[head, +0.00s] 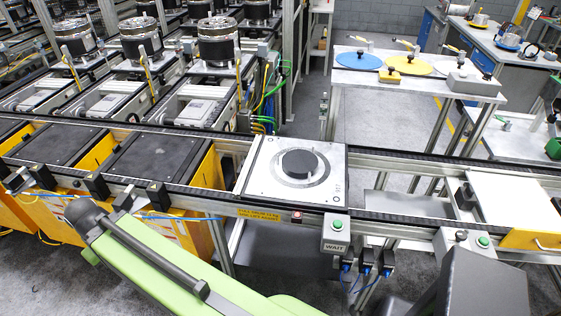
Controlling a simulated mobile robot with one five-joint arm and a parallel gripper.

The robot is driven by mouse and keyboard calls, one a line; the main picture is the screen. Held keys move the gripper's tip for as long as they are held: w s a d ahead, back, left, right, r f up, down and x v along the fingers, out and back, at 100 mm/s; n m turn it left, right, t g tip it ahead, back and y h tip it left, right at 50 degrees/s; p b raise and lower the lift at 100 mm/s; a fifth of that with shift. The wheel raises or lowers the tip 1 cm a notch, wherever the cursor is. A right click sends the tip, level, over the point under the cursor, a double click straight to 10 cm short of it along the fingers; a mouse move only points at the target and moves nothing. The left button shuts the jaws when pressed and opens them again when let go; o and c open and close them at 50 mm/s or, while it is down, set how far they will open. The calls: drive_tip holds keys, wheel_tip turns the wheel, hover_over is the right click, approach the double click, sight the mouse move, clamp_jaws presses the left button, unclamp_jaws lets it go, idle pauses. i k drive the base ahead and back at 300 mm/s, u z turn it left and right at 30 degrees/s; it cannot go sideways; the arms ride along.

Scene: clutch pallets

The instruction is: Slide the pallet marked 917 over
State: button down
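A square silvery pallet (257,181) lies on the conveyor rails near the middle of the head view. A round dark disc (299,163) with a grey ring around it sits at its centre. A small dark marking stands near the pallet's right edge; it is too small to read surely. My green arm crosses the lower left, in front of the conveyor and apart from the pallet. My gripper is not in view.
The rails (400,160) right of the pallet are bare up to a white plate (513,199) with a yellow handled front. Dark-topped yellow units (163,163) are on the left. Button boxes (336,229), one labelled WAIT, line the front rail. A table with coloured discs (358,60) stands behind.

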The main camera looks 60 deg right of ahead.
sight(293, 172)
drive_tip(key=z, duration=0.15)
drive_tip(key=i, duration=0.9)
drive_tip(key=u, duration=0.05)
